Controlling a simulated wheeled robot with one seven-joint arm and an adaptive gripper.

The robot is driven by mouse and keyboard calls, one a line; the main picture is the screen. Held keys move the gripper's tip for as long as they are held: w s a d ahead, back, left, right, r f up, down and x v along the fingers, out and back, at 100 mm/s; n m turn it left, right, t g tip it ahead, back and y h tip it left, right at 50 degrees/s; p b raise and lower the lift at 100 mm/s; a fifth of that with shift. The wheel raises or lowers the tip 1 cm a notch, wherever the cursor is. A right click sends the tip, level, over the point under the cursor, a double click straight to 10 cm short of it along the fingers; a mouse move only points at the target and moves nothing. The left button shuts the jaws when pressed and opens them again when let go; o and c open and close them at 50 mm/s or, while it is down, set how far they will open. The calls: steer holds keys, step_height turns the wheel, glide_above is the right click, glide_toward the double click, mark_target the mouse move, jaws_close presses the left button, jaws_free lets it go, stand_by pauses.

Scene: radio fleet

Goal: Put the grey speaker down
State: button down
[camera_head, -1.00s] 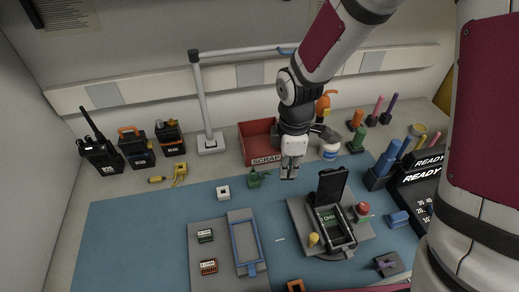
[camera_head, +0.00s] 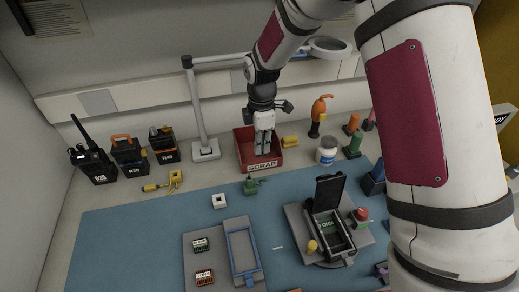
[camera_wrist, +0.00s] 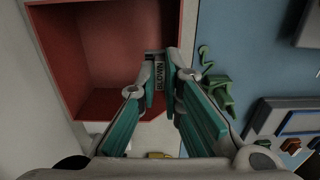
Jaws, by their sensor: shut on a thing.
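My gripper (camera_head: 264,149) hangs pointing down at the red SCRAP bin (camera_head: 244,137) at the back of the bench. In the wrist view, my gripper (camera_wrist: 159,78) is shut on a small grey part with a dark BLOWN label, the grey speaker (camera_wrist: 154,70). The speaker is between the fingertips, over the bin's open inside near one wall. The red bin (camera_wrist: 105,45) fills the upper left of that view. I cannot tell whether the speaker touches the bin's floor. In the head view the fingers hide most of the speaker.
A lamp post (camera_head: 197,110) stands left of the bin. A white jar (camera_head: 327,151) stands to its right. Several radios stand at the left.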

steer(key=shift+w+a, duration=0.15)
steer(key=shift+w, duration=0.3)
steer(key=shift+w+f, duration=0.15)
steer(key=shift+f, duration=1.65)
steer(key=shift+f, duration=0.6)
steer(key=c, duration=1.7)
jaws_free()
step_height(320, 180, up, 13)
steer(key=shift+r, duration=0.15)
